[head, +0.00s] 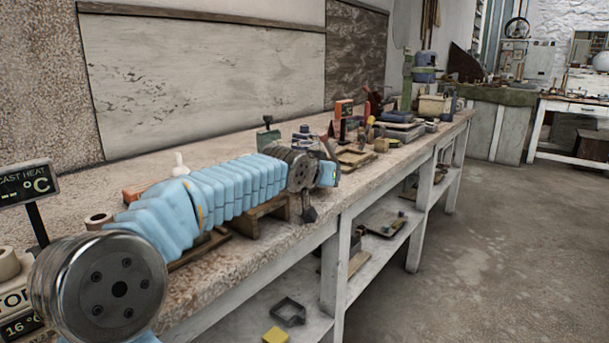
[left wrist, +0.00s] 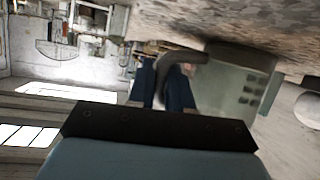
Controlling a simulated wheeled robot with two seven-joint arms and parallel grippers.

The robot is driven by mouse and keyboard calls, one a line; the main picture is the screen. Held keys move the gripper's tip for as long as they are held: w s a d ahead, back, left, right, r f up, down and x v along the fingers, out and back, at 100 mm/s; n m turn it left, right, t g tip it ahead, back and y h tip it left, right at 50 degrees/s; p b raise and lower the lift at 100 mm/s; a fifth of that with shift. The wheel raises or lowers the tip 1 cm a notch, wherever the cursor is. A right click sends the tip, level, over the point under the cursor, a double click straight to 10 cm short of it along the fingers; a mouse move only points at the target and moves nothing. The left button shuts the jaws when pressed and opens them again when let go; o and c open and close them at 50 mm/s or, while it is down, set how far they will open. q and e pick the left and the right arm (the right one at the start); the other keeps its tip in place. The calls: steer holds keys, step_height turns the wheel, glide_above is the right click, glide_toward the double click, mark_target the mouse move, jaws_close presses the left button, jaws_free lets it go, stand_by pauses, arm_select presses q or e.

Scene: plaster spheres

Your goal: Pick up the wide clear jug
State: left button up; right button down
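In the left wrist view, which shows the room upside down, a see-through grey-green jug (left wrist: 228,85) with a row of dark marks is close to my left gripper (left wrist: 163,82). Its grey curved handle (left wrist: 186,57) runs between the two dark blue fingers and fills the narrow gap, so the gripper looks shut on the handle. In the head view my blue-sleeved left arm reaches along the bench, and its end (head: 328,174) hides the fingers. I cannot make out the jug there. My right gripper is not in view.
The speckled bench (head: 240,262) runs away to the right, with a lower shelf (head: 382,224) under it. A small sign (head: 345,108), boxes and tools crowd its far part. A temperature sign (head: 28,184) stands at the near left. The floor (head: 480,260) on the right is clear.

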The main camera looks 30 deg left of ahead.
arm_select(q)
jaws_close()
steer(key=shift+r, duration=0.15)
steer(key=shift+r, duration=0.25)
step_height(320, 180, up, 3)
steer(key=s+d+r+b, duration=0.1)
steer(key=s+d+r, duration=0.6)
steer(key=s, duration=0.5)
step_height(320, 180, up, 2)
steer(key=shift+r, duration=0.15)
